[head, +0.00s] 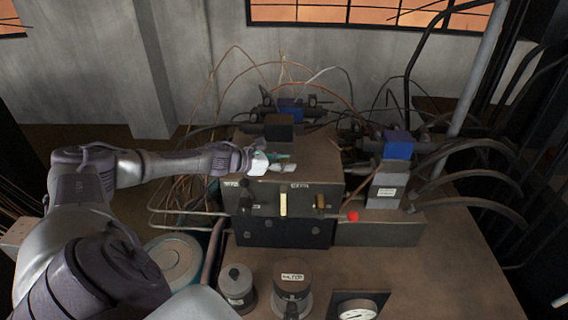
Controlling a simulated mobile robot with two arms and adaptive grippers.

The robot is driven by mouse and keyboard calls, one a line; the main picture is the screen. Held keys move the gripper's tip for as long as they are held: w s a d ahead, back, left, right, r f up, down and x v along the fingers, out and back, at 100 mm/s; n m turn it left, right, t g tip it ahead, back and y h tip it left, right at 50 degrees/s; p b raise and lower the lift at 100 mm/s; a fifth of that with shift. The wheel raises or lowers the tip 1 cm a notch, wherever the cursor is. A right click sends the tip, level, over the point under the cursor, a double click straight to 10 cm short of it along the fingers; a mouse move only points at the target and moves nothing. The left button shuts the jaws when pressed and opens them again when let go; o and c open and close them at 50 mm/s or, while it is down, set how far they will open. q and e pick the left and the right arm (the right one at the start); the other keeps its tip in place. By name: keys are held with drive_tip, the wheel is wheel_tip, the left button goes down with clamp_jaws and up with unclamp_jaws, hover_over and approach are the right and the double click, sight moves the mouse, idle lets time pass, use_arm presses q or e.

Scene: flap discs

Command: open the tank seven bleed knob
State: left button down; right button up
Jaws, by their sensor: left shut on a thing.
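My left gripper (278,164) reaches in from the left and is at the top left edge of a dark metal valve block (302,178). It is shut on a small part there. The fingers hide that part, so I cannot tell whether it is the tank seven bleed knob. The block's front face carries a pale upright lever (283,205) and a brass-coloured fitting (320,201). A red-tipped knob (352,216) sticks out at the right of the block. I cannot read which label says tank seven. My right gripper is not in view.
Blue-topped valves (398,145) and thick black hoses (470,205) crowd the right. Thin wires loop behind the block. A round greenish lid (172,262) is at lower left. The right tabletop (440,270) is clear.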

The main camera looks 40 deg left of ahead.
use_arm(q)
drive_tip(key=shift+f+n+t+y+b, duration=0.2)
drive_tip(key=shift+n+t+y+b, duration=0.1)
drive_tip(key=shift+n+y+b, duration=0.5)
drive_tip(key=shift+d+r+n+y+b, duration=0.1)
drive_tip(key=shift+n+y+b, duration=0.2)
drive_tip(key=shift+n+y, duration=0.5)
drive_tip(key=shift+r+n+t+y, duration=0.15)
drive_tip(key=shift+n+t+y, duration=0.2)
drive_tip(key=shift+y, duration=0.35)
drive_tip(key=shift+r+n+y+p, duration=0.15)
drive_tip(key=shift+n+y+p, duration=0.35)
drive_tip(key=shift+n+y, duration=0.45)
drive_tip(key=shift+n+g+y+p, duration=0.45)
drive_tip(key=shift+n+y+p, duration=0.1)
drive_tip(key=shift+n+y, duration=0.45)
drive_tip(key=shift+n+g+y, duration=0.3)
drive_tip(key=shift+n+y, duration=0.6)
drive_tip(key=shift+y, duration=0.15)
drive_tip(key=n+g+y, duration=0.4)
drive_tip(key=n+y, duration=0.1)
drive_tip(key=shift+w, duration=0.1)
drive_tip(key=n+g+y, duration=0.1)
drive_tip(key=n+g, duration=0.1)
drive_tip(key=n+g+y, duration=0.1)
drive_tip(key=n+g, duration=0.2)
drive_tip(key=shift+y, duration=0.3)
